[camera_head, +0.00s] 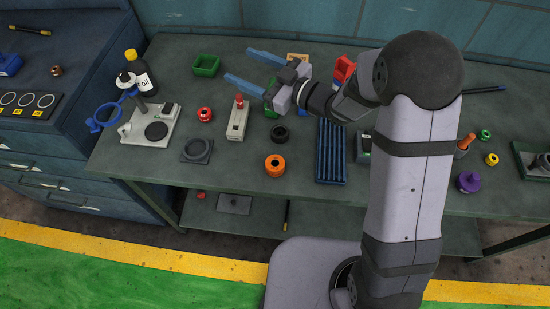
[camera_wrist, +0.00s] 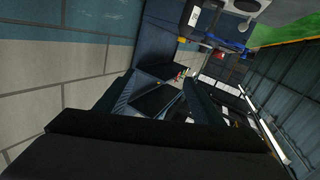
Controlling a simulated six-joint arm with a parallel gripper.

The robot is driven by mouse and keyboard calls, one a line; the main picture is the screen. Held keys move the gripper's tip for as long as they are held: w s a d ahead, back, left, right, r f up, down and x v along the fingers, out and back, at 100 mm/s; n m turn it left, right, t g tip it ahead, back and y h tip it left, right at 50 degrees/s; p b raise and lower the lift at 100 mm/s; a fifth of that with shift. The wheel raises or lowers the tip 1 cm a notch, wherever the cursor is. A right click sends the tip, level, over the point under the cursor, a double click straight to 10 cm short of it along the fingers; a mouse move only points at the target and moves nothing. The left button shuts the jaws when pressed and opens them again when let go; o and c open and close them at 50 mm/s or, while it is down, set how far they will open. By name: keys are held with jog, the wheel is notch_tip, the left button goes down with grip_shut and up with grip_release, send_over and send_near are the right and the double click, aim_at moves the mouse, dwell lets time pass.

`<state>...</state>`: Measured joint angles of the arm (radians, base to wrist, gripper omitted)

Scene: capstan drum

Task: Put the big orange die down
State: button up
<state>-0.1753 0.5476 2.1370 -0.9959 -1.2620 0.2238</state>
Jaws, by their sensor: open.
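The big orange die (camera_head: 275,166), a round orange piece with a dark centre, stands on the bench near its front edge in the head view. Nothing touches it there. My gripper (camera_head: 239,65) is well behind it and up to its left, above the back of the bench, with its two blue fingers pointing left. The fingers are spread apart with nothing between them. The wrist view looks past the dark fingers to the wall and the room, and I cannot make out the orange die there.
Near the die are a black ring (camera_head: 279,134), a square grey plate with a ring (camera_head: 197,150), a red round piece (camera_head: 205,114) and a blue slotted rack (camera_head: 330,151). A white-based stand (camera_head: 150,125) and an oil bottle (camera_head: 138,72) are at the left. Bare bench lies left of the die.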

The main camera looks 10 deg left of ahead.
jog(key=s+d+f+n+g+h+p, duration=0.2)
jog(key=s+d+f+n+g+h, duration=0.15)
jog(key=s+d+f+g, duration=0.7)
jog(key=t, duration=0.3)
send_near(271, 163)
jog(key=shift+a+r+h, duration=0.1)
jog(key=shift+a+h, duration=0.35)
jog(key=shift+a, duration=0.4)
jog(key=shift+f, duration=0.45)
jog(key=shift+p+x, duration=0.55)
jog(key=shift+x, duration=3.2)
jog(key=shift+d+f, duration=0.1)
grip_shut()
jog(key=shift+w+r, duration=0.1)
jog(key=shift+r, duration=0.15)
notch_tip(271, 163, up, 10)
jog(key=shift+f, duration=0.15)
